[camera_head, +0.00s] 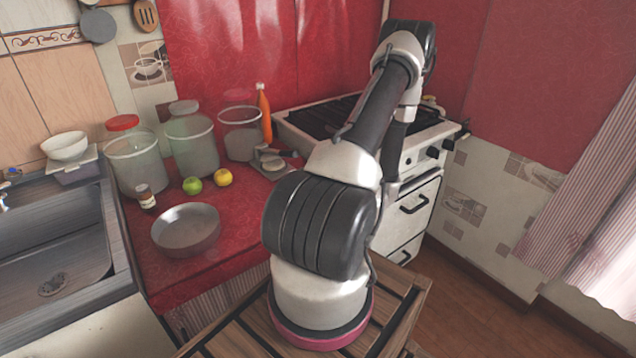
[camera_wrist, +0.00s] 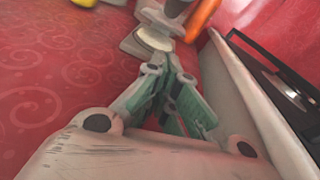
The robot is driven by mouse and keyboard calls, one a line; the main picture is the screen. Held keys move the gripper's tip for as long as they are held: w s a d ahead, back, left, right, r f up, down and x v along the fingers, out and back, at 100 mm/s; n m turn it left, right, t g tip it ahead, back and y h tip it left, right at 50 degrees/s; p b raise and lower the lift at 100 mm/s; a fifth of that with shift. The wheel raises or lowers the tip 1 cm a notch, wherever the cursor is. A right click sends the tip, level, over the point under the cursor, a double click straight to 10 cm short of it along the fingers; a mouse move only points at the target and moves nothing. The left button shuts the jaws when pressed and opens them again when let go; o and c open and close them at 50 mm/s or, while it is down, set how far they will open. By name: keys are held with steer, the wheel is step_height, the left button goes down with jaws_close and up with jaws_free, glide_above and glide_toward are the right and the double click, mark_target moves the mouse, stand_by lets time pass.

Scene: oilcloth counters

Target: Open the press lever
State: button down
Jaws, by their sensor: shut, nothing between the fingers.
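The press (camera_head: 268,180) is a small grey metal device with a pale round plate. In the head view my arm hides the gripper.
The stove (camera_head: 405,155) stands to the right, its side close to my gripper. An orange bottle (camera_head: 264,115) stands behind the press. Left are a yellow apple (camera_head: 223,177), a green apple (camera_head: 192,185), a metal pan (camera_head: 186,229) and several jars. The red cloth (camera_wrist: 55,95) left of my fingers is clear.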

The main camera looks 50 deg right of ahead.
steer(key=shift+w+a+r, duration=0.1)
steer(key=shift+w+r, duration=0.25)
steer(key=shift+r, duration=0.25)
steer(key=shift+w+a+r, duration=0.1)
steer(key=shift+w+r, duration=0.2)
steer(key=shift+r, duration=0.35)
steer(key=shift+w+a+r, duration=0.1)
steer(key=shift+w+r, duration=0.25)
steer(key=shift+r, duration=0.25)
